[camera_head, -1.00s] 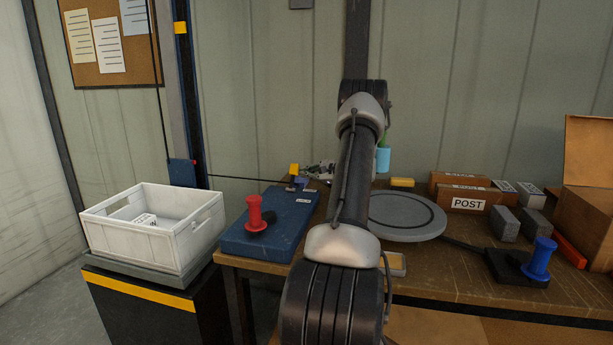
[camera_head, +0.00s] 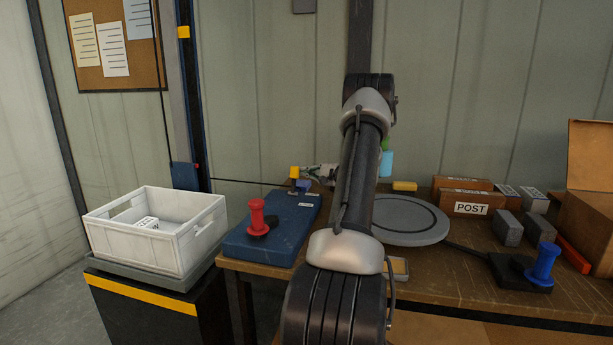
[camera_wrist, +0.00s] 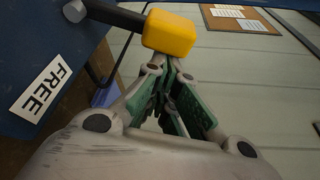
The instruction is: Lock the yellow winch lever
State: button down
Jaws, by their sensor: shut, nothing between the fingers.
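The winch lever's yellow knob (camera_wrist: 168,33) is on a dark handle in the wrist view, right at my gripper's fingertips. In the head view the yellow knob (camera_head: 294,172) stands at the far end of the blue winch base (camera_head: 275,228). A white label reading FREE (camera_wrist: 40,88) lies on the blue base near the handle. My gripper (camera_wrist: 172,75) has green-padded fingers, shut with nothing between them, just below the knob in the wrist picture. Whether they touch the knob I cannot tell. In the head view my gripper (camera_head: 313,175) is small, right of the knob and partly hidden.
A white crate (camera_head: 165,240) is at left. A grey turntable (camera_head: 407,222), cardboard boxes (camera_head: 463,200) and a blue-knobbed lever (camera_head: 543,260) are at right. A cable (camera_head: 235,182) runs left from the winch.

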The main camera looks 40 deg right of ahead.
jog(key=shift+s+a+r+n, duration=0.25)
jog(key=shift+a+r+n, duration=0.15)
jog(key=shift+n, duration=0.1)
jog(key=shift+s+a+r, duration=0.35)
jog(key=shift+a, duration=0.35)
jog(key=shift+a, duration=0.1)
